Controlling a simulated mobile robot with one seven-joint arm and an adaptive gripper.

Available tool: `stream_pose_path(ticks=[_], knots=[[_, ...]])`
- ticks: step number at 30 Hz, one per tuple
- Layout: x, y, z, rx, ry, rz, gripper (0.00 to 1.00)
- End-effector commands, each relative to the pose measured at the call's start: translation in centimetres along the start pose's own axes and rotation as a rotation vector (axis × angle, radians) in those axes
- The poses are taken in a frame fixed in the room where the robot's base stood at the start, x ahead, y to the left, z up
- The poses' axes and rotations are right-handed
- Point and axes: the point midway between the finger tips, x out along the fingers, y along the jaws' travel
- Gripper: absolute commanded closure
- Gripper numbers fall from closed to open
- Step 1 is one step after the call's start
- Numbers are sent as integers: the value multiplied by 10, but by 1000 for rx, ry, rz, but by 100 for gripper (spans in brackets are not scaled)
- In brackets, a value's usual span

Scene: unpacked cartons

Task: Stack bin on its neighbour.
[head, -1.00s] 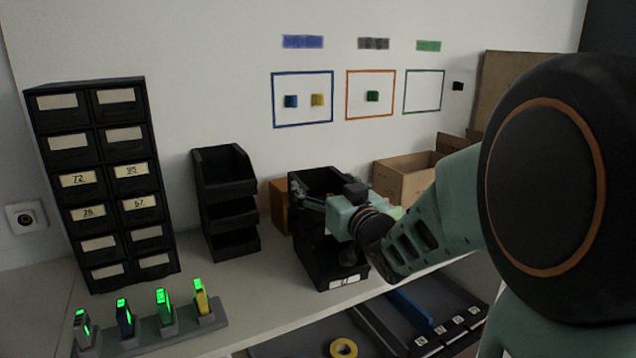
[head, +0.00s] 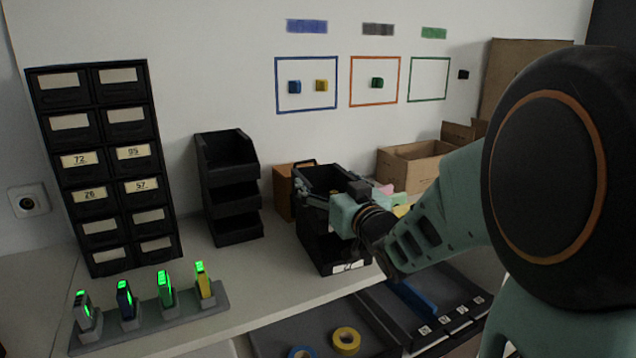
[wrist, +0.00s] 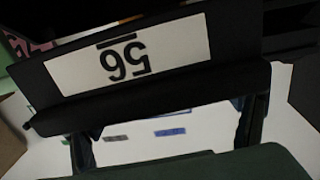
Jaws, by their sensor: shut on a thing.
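A black open bin (head: 318,180) is in my gripper (head: 332,205), which is shut on its front side. In the wrist view the held bin (wrist: 220,38) fills the top, with a white label reading 56 upside down. Another black bin (head: 325,250) with a white label stands on the bench directly below. The held bin is over it and looks roughly level. My gripper hides much of the space between them, so I cannot tell whether they touch.
A stack of black bins (head: 230,185) stands to the left, with a drawer cabinet (head: 110,165) beyond it. Brown cartons (head: 415,168) stand at the right. A rack of green-lit devices (head: 150,320) is at the front left. Tape rolls (head: 346,340) lie below the bench.

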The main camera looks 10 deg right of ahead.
Motion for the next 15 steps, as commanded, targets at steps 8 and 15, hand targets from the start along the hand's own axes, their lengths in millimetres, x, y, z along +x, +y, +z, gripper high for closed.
stream_pose_path(ticks=[8,15], knots=[[0,0,2,0,2,0,2],[0,0,3,0,1,0,0]])
